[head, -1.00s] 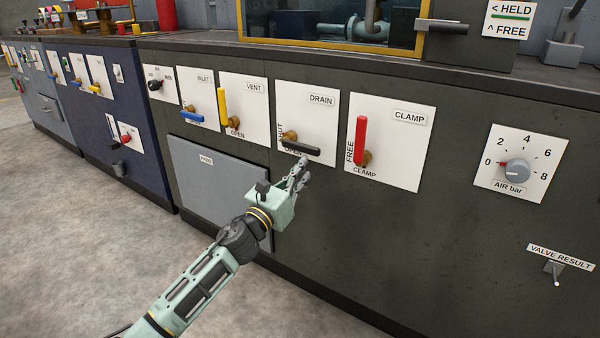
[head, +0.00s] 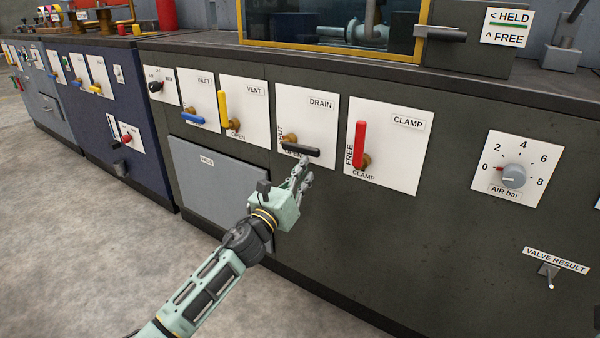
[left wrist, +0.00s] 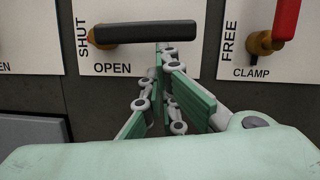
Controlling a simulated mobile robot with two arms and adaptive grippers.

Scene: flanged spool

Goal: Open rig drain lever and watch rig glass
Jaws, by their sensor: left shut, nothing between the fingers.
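The DRAIN lever (head: 301,150) has a black handle on a brass pivot, on a white panel. The handle lies roughly level, pointing right from its pivot, just above the word OPEN. It shows large in the left wrist view (left wrist: 158,32). SHUT is printed upright at its left. My left gripper (head: 303,164) is shut and empty, its fingertips just below the handle; I cannot tell whether they touch it. A yellow-framed glass window (head: 330,44) sits on the bench top with pipework behind it; no clear reading shows in it. My right gripper is out of view.
The red CLAMP lever (head: 360,143) stands upright close to the right. The yellow VENT lever (head: 223,109) stands upright and the blue INLET lever (head: 194,119) is level, both to the left. An AIR bar dial (head: 514,175) is farther right. The floor in front is clear.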

